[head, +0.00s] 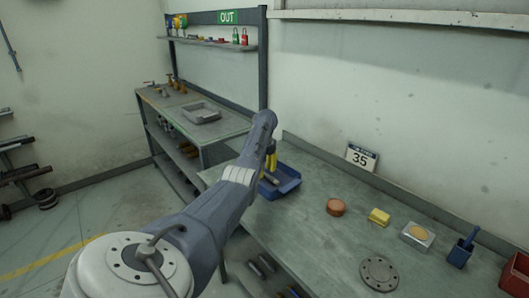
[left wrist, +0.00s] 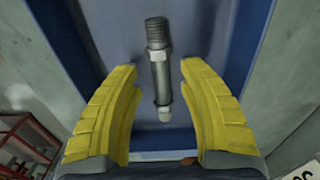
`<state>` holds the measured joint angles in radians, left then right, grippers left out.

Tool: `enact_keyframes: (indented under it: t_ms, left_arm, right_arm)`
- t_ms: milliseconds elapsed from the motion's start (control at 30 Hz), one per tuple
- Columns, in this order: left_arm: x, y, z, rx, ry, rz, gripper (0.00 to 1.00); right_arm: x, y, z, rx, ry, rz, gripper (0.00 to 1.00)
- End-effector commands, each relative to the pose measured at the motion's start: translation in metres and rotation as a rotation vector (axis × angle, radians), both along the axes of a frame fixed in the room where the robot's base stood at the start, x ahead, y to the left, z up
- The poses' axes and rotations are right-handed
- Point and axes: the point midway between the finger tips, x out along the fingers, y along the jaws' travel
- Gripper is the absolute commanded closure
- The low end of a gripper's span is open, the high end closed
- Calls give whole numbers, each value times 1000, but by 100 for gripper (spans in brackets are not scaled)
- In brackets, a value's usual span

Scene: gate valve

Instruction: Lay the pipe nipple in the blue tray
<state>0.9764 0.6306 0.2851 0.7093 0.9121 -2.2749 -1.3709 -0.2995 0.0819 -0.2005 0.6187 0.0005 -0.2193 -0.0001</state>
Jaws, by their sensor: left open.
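The pipe nipple (left wrist: 158,70) is a grey metal piece with a threaded end. In the left wrist view it lies in the blue tray (left wrist: 258,22), on the tray's floor. My left gripper (left wrist: 167,148) has yellow fingers, spread wide, one on each side of the nipple and apart from it. In the head view the left gripper (head: 262,170) is over the blue tray (head: 290,184) on the bench, and the arm hides part of the tray. My right gripper is not in view.
On the bench (head: 300,235) to the right are an orange-brown round piece (head: 336,207), a yellow block (head: 379,217), a flange (head: 379,273) and a blue holder (head: 461,252). A sign reading 35 (head: 362,157) stands at the wall. A shelved workbench (head: 160,103) stands behind.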

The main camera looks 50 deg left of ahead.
Motion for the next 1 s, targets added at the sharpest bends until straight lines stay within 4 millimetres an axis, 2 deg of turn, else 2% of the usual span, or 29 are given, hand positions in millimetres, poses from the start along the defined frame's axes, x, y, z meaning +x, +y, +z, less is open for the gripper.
enact_keyframes:
  t_ms: [400, 600, 800, 1000]
  left_arm:
    - [1, 0, 70, 0, -5, -2, 59]
    - [1, 0, 96, -1, -4, 0, 59]
    - [1, 0, 110, 0, -3, -1, 59]
    - [0, 0, 113, 0, -2, -1, 59]
  right_arm:
    - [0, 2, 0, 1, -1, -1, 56]
    - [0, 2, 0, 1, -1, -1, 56]
    - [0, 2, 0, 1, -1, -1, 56]
    - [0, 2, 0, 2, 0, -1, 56]
